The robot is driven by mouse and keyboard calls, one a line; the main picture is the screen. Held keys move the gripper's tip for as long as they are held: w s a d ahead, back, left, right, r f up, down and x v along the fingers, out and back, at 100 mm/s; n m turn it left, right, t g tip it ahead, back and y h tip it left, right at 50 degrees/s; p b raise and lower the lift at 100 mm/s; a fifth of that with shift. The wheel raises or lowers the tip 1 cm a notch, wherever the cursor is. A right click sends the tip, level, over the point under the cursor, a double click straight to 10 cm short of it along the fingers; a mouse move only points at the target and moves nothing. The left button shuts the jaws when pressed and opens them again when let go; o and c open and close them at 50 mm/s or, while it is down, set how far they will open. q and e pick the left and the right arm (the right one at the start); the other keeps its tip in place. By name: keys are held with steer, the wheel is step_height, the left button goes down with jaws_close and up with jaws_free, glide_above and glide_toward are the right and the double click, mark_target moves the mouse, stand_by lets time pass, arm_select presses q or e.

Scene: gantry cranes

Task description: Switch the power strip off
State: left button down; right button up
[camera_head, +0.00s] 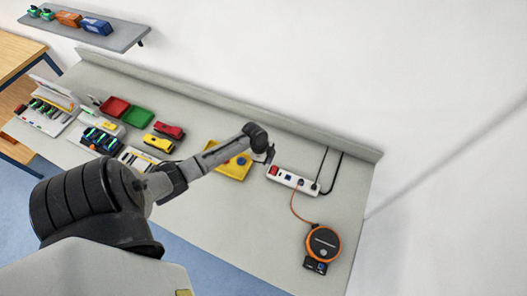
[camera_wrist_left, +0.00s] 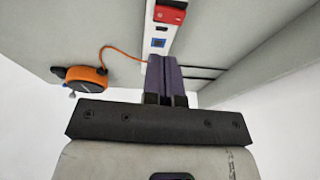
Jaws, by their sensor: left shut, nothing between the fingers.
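The white power strip (camera_head: 296,181) lies on the grey bench near its back ledge, at the right. Its red switch (camera_head: 274,170) is at the end closest to my left gripper. My left gripper (camera_head: 269,155) is just beyond that end in the head view. In the left wrist view its purple fingers (camera_wrist_left: 162,60) are shut and empty, pointing along the strip (camera_wrist_left: 152,30) with its red switch (camera_wrist_left: 170,12) and a blue socket. The fingers hide part of the strip there. I cannot tell the switch's position or whether the fingers touch the strip. My right gripper is not in view.
An orange and black round device (camera_head: 323,242) is joined to the strip by an orange cord. Black cables run from the strip toward the wall. Red and green bins (camera_head: 138,117) and tools stand left. The bench front is clear.

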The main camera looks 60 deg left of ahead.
arm_select(q)
steer(key=shift+v, duration=2.5)
